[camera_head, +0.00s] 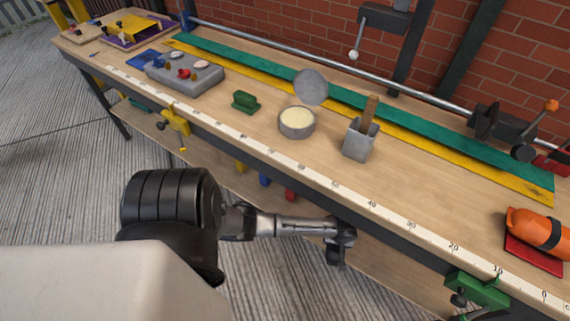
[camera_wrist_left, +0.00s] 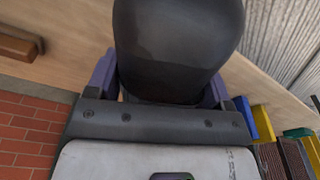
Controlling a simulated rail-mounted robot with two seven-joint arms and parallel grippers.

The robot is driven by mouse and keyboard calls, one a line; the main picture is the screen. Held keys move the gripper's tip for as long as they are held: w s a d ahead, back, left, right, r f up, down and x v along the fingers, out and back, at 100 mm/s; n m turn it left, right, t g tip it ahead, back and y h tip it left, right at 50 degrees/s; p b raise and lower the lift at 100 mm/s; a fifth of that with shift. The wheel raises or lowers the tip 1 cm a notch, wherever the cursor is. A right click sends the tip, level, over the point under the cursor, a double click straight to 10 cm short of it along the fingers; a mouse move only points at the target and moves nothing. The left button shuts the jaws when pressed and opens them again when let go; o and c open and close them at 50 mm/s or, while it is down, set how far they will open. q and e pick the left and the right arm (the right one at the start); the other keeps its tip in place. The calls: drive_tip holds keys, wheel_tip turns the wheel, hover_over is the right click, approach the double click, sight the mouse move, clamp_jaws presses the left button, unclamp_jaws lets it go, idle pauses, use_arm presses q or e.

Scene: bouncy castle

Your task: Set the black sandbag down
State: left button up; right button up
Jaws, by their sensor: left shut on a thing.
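The black sandbag (camera_wrist_left: 180,40) fills the upper middle of the left wrist view, smooth, dark and rounded. My left gripper (camera_wrist_left: 158,82) has its purple fingers on either side of the sandbag and is shut on it. The far end of the sandbag is cut off by the picture's top edge. I cannot tell whether its underside touches anything. I cannot make out the sandbag in the head view. My right gripper is not in view.
A long wooden workbench (camera_head: 415,190) crosses the head view. It carries a grey block (camera_head: 188,77), an open round tin (camera_head: 297,124), a grey holder (camera_head: 358,142) and an orange bottle (camera_head: 533,231) at right. A brick wall (camera_head: 270,25) stands behind.

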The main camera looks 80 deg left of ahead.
use_arm(q)
drive_tip(key=shift+s+a+f, duration=0.1)
drive_tip(key=shift+a, duration=0.35)
drive_tip(key=shift+n, duration=0.3)
drive_tip(key=w+a+f+b, duration=0.1)
drive_tip(key=a+f+b, duration=0.1)
drive_tip(key=a+b, duration=0.1)
drive_tip(key=w+a+f+b, duration=0.2)
drive_tip(key=a+b, duration=0.1)
drive_tip(key=w+a+f+b, duration=0.2)
drive_tip(key=a, duration=0.1)
drive_tip(key=shift+f+b, duration=0.25)
drive_tip(key=shift+b, duration=0.15)
drive_tip(key=shift+w+a+f+b, duration=0.15)
drive_tip(key=shift+a+b, duration=0.05)
drive_tip(key=shift+a, duration=0.15)
drive_tip(key=shift+w+a+f+b, duration=0.1)
drive_tip(key=shift+w+a+b, duration=0.1)
drive_tip(key=shift+a, duration=0.1)
wheel_tip(320, 180, down, 4)
drive_tip(key=b, duration=0.3)
drive_tip(key=shift+s+b, duration=0.1)
drive_tip(key=shift+b, duration=0.25)
drive_tip(key=o, duration=1.1)
drive_tip(key=shift+f, duration=0.15)
drive_tip(key=o, duration=0.4)
drive_tip(key=shift+o, duration=0.2)
